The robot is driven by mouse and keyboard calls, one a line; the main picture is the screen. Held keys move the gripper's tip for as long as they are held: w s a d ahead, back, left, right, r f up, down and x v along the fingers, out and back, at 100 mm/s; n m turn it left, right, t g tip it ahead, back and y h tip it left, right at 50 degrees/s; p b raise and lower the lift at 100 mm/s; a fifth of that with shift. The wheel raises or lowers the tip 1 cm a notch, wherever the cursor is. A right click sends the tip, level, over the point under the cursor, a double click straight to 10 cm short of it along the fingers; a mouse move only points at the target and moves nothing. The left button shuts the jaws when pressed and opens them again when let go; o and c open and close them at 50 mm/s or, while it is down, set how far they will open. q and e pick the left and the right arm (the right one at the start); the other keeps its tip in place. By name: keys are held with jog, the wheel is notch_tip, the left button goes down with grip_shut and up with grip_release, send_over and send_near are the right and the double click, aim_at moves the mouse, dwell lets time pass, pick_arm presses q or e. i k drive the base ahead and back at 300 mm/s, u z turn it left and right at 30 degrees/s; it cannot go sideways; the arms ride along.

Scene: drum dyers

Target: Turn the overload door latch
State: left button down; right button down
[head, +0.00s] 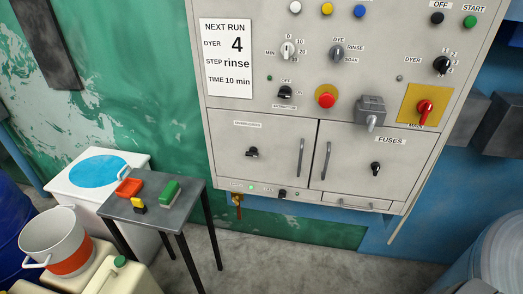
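The grey control cabinet (290,122) hangs on the wall in the head view. Its lower left door (235,170) is shut and has a small label at the top, too small to read surely. A black latch (252,152) sits on this door, with an upright grey handle (301,157) to its right. The lower right door (345,160) is labelled FUSES and is shut too, with its own black latch (376,168) and handle (326,160). Neither of my grippers is in view.
Above the doors are several knobs, a red mushroom button (326,100), a grey lever box (370,108) and a red main switch (424,108). A small dark table (155,215) with red, yellow and green items stands lower left, beside a white tub (75,190). The floor before the cabinet is clear.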

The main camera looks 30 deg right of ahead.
aim_at(253, 152)
jog(key=z, duration=0.2)
jog(key=i, duration=1.25)
jog(key=z, duration=0.95)
